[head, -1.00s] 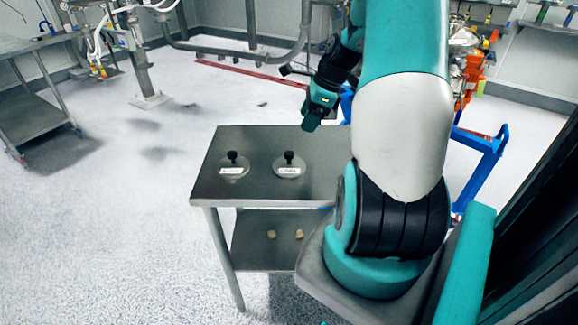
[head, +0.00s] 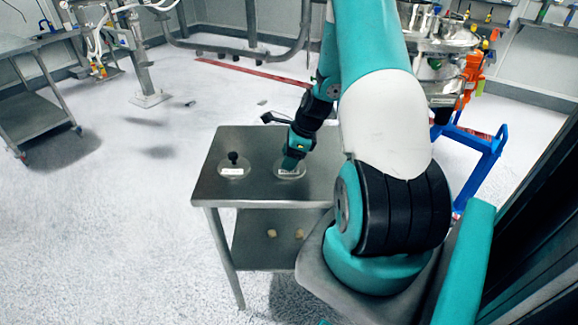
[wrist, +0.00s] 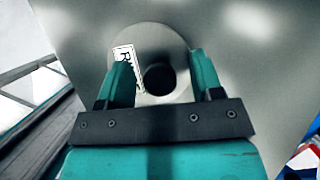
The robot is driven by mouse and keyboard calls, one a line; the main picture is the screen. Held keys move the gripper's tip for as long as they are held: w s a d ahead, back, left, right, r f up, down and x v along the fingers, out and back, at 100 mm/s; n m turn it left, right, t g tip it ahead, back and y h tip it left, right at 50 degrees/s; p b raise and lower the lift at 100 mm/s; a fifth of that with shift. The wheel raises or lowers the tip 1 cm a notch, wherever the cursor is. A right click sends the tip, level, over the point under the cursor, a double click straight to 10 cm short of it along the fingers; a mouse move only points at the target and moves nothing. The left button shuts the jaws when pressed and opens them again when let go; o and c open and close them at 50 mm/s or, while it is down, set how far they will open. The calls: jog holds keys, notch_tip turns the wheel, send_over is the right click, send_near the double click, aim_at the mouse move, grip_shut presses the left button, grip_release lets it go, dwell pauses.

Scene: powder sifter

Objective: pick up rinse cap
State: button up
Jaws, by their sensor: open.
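The rinse cap (head: 282,173) is a round grey disc with a white label on the steel table, under my gripper. In the wrist view the cap (wrist: 178,40) has a black knob (wrist: 158,78) and a label whose first letter reads R; the rest is covered by a finger. My gripper (head: 291,160) points down over it, open. In the wrist view the fingers of my gripper (wrist: 161,72) stand on either side of the knob, with gaps. Whether the fingertips are level with the knob is hard to tell. The gripper hides the knob in the head view.
A second labelled cap with a black knob (head: 233,166) sits to the left on the same steel table (head: 258,143). Two small beige pieces (head: 271,233) lie on the lower shelf. A blue frame (head: 488,150) stands to the right. The tabletop is otherwise clear.

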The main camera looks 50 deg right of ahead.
jog(key=shift+c, duration=0.3)
jog(key=c, duration=1)
